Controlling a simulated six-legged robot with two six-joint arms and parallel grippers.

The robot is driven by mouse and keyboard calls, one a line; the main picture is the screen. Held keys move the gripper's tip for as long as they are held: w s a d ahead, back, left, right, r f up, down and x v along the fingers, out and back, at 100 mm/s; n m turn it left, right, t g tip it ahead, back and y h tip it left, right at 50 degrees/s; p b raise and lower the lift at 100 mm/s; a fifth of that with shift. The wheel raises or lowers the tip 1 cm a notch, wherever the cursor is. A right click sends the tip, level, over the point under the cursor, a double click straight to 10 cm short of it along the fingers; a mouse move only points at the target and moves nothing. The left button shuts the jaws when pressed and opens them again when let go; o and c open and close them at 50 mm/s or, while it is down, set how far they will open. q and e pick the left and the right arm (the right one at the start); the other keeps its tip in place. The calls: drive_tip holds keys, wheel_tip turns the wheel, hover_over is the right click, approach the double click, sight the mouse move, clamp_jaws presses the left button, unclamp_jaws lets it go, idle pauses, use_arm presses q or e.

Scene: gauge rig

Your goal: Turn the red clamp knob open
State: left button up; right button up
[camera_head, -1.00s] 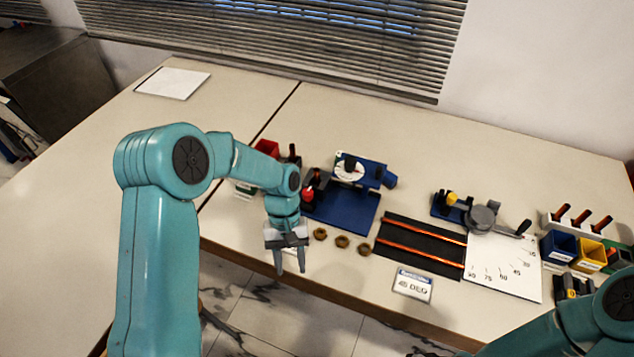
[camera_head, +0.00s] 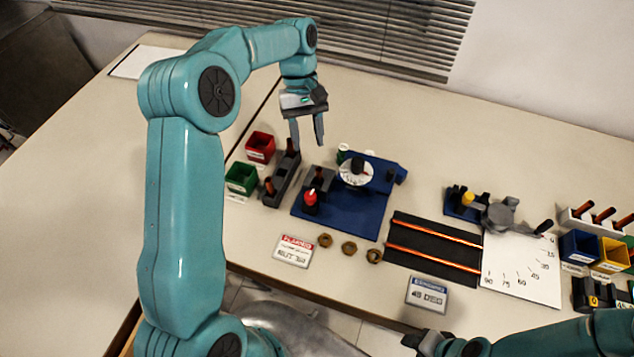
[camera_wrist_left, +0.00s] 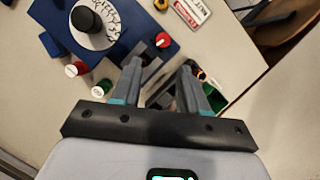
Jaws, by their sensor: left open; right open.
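The red clamp knob (camera_head: 310,197) stands upright on a dark grey clamp at the left side of the blue gauge base (camera_head: 350,215). It also shows in the left wrist view (camera_wrist_left: 163,40), just beyond the fingertips. My left gripper (camera_head: 307,143) is open and empty, fingers pointing down. In the head view it appears behind the knob and apart from it. Its two spread fingers also show in the left wrist view (camera_wrist_left: 160,68). My right gripper (camera_head: 425,341) is open at the bottom edge, far from the knob and partly cut off.
A white dial (camera_head: 356,173) with a black knob stands behind the clamp. A red bin (camera_head: 260,147) and green bin (camera_head: 241,178) are to its left. Several brass nuts (camera_head: 349,248) and a label card (camera_head: 293,250) lie in front. Copper rods (camera_head: 430,262) lie to the right.

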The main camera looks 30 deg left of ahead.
use_arm(q)
approach(310, 194)
drive_tip(key=p+x, duration=0.2)
drive_tip(key=x, duration=0.6)
drive_tip(key=shift+s+d+f, duration=0.1)
drive_tip(key=shift+s+d, duration=0.1)
drive_tip(key=shift+a+f, duration=0.15)
drive_tip(key=shift+f, duration=0.3)
use_arm(e)
wheel_tip(310, 194, up, 2)
drive_tip(key=shift+w+a, duration=0.1)
drive_tip(key=shift+a, duration=0.05)
